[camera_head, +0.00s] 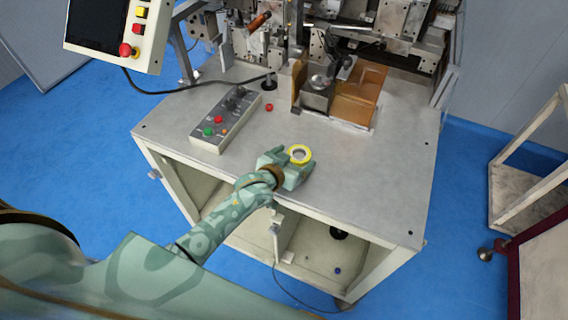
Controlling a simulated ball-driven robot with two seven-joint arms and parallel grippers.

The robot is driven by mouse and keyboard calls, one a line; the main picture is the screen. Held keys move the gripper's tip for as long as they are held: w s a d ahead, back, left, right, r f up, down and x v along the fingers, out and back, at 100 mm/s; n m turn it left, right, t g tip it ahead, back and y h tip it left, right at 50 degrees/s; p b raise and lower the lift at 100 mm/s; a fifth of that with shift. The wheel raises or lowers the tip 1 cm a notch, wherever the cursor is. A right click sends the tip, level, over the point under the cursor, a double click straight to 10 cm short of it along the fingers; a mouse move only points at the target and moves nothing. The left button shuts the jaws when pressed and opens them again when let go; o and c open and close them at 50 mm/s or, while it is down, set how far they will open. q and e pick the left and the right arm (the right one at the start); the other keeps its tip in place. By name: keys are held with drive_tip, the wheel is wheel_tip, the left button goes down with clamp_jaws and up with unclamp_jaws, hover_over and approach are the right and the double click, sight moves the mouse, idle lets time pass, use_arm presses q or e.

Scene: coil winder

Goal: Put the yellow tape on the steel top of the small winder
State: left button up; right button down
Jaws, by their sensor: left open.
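The yellow tape (307,153) is a small ring with a pale centre, near the front edge of the steel top (372,185) of the small winder. My left gripper (296,160) reaches in over that front edge and is open, with its fingers close around the tape's near side. The fingers hide part of the tape's lower edge. I cannot tell whether the tape rests on the steel or sits slightly above it, nor whether the fingers touch it. My right gripper is not in view.
A control box (225,118) with coloured buttons stands on the top's left. An orange-brown guard (358,95) and machine parts fill the back. A loose red button (269,107) lies near the box. The top's front right is clear. A cart frame (530,170) stands at right.

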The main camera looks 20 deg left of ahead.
use_arm(q)
drive_tip(key=p+v, duration=0.2)
drive_tip(key=v, duration=0.8)
drive_tip(key=shift+s+a+r, duration=0.15)
drive_tip(key=shift+s, duration=0.2)
drive_tip(key=shift+c, duration=0.3)
idle(0.4)
